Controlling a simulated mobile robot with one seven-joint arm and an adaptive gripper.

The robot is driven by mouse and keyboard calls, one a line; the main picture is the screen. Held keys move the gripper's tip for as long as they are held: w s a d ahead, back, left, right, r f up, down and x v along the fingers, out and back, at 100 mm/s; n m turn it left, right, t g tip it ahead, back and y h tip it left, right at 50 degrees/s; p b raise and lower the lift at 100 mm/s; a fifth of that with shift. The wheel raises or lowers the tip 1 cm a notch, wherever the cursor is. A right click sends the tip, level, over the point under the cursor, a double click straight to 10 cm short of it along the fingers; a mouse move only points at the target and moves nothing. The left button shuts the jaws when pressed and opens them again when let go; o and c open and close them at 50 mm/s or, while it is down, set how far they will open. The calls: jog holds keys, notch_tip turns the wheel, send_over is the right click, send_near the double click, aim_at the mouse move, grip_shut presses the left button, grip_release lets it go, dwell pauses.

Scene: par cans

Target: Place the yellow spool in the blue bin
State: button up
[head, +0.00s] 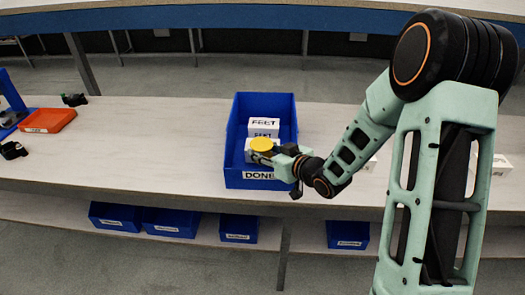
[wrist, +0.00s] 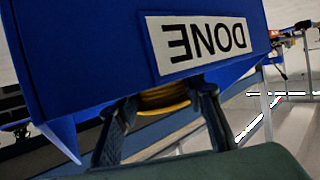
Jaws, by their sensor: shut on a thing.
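The yellow spool (head: 262,144) is held in my gripper (head: 273,152), with its round top showing, in front of the white boxes in the head view. The blue bin (head: 236,150) stands on the table with a DONE label on its front wall. The spool appears over the front part of the bin; its exact height above the rim cannot be told. In the wrist view, the spool (wrist: 163,98) sits between my two fingers, partly hidden by the bin's wall (wrist: 100,55), whose label appears upside down.
White boxes (head: 263,127) stand inside the bin. An orange tray (head: 48,120) and small dark items (head: 13,150) lie at the table's left. More white boxes (head: 500,166) are at the right, partly behind my arm. Blue bins (head: 239,228) sit on the lower shelf.

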jog(key=shift+f, duration=0.2)
jog(key=o, duration=1.3)
jog(key=shift+r+p, duration=0.45)
jog(key=shift+r, duration=0.1)
jog(key=p+v, duration=0.1)
jog(key=v, duration=1.1)
jog(key=shift+f+p, duration=0.2)
jog(key=shift+p, duration=0.1)
